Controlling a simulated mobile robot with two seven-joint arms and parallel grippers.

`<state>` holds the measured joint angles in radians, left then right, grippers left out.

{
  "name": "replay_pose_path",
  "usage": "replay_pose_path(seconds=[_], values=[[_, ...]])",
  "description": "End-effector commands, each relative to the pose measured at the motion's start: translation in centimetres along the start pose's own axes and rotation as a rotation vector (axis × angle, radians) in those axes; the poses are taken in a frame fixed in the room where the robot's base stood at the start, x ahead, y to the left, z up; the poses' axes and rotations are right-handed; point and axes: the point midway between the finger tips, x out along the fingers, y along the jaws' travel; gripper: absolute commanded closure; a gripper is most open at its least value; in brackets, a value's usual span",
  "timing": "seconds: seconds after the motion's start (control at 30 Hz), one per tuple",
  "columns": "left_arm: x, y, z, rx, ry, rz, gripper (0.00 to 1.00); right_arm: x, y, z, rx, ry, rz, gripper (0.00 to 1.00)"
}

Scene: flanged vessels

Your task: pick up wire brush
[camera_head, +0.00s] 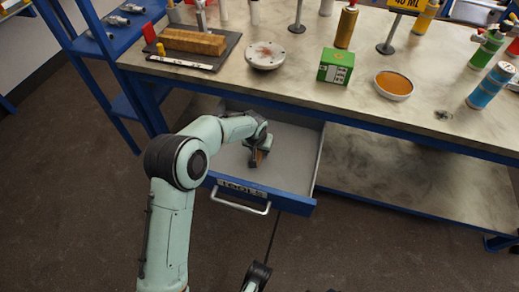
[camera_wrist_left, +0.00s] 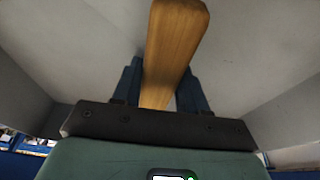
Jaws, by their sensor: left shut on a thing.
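The wire brush shows as a wooden handle (camera_wrist_left: 172,45) in the left wrist view, running up between the fingers. Its bristles cannot be made out. My left gripper (camera_head: 258,159) reaches down into the open drawer (camera_head: 290,150) below the bench. In the left wrist view the left gripper (camera_wrist_left: 160,78) has its two dark fingers on either side of the handle, shut on it. In the head view the brush is mostly hidden by the gripper, with only a small brownish part showing.
The drawer's blue front (camera_head: 265,196) with its handle stands pulled out, its walls around my gripper. The bench top (camera_head: 300,75) above holds a green box (camera_head: 336,66), a shallow dish (camera_head: 393,85), a round flange (camera_head: 264,55) and several bottles. Blue shelving (camera_head: 110,45) stands left.

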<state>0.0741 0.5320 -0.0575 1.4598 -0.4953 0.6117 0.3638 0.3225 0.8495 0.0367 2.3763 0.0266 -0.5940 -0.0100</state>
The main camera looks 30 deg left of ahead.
Motion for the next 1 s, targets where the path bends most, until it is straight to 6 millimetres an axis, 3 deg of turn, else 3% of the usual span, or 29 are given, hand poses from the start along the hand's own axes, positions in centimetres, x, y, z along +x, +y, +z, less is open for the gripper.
replay_pose_path(seconds=[0.13,0.27,0.7,1.0], values=[[-0.5,0.0,-0.2,0.000,0.002,0.000,0.96,-0.3,-0.1,-0.1,0.000,0.001,-0.001,0.37],[-2.2,0.0,-0.8,-0.001,0.006,0.000,0.96,-0.9,-0.3,0.4,-0.001,-0.013,-0.002,0.37],[-13.9,0.0,-4.4,-0.001,0.007,0.001,0.96,-4.6,-1.4,4.7,-0.012,-0.147,-0.010,0.37],[-18.9,0.0,-5.9,0.000,0.004,0.001,0.96,-6.3,-1.9,6.6,-0.017,-0.210,-0.013,0.37]])
